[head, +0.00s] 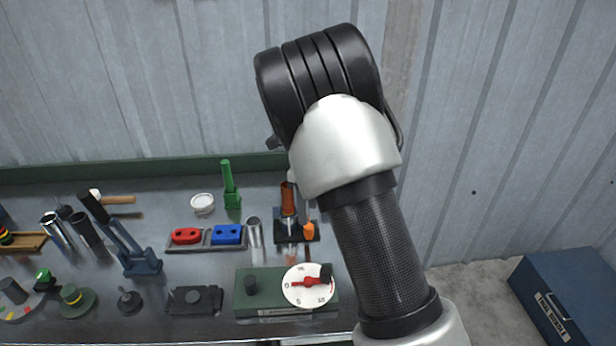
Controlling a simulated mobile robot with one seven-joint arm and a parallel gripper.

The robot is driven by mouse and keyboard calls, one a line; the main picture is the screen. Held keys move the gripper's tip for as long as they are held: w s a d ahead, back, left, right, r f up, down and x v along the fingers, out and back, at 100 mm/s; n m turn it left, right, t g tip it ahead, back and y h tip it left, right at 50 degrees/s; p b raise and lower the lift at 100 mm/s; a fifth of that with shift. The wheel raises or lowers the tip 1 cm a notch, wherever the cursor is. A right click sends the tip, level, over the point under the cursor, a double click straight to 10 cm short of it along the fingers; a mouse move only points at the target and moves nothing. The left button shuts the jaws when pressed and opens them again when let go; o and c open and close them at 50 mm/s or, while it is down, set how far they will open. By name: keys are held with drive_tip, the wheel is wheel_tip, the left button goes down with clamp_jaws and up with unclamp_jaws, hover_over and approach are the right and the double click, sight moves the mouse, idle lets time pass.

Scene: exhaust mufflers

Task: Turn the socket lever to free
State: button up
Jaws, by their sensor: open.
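A dark socket stand (283,238) sits on the bench right of centre, with an upright copper-brown tube (288,197) above a bright metal part in it. A small orange lever (309,230) stands at the stand's right side and looks like the socket lever. Its exact setting is too small to tell. My arm rises from the lower right past the stand and bends at the top. My gripper is not visible, so its place relative to the lever cannot be seen.
A green box with a white dial (308,286) stands in front of the socket. Red (186,236) and blue (227,234) blocks, a green upright tool (231,188) and a blue lever clamp (140,262) stand to the left. A blue toolbox (565,295) is at far right.

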wheel_tip(320, 180, up, 11)
idle(0.4)
drive_tip(key=s+d+r+n+t+y, duration=0.1)
drive_tip(key=s+d+r+n, duration=0.2)
drive_tip(key=s+r+n, duration=0.4)
drive_tip(key=s+d+r+n+t+y, duration=0.1)
drive_tip(key=s+d+r+n+t, duration=0.25)
drive_tip(key=s, duration=0.55)
drive_tip(key=s+d+n+t+h, duration=0.1)
drive_tip(key=s+d+n+h, duration=0.1)
drive_tip(key=s+n, duration=1.1)
drive_tip(key=shift+s+f, duration=0.15)
drive_tip(key=shift+f, duration=0.05)
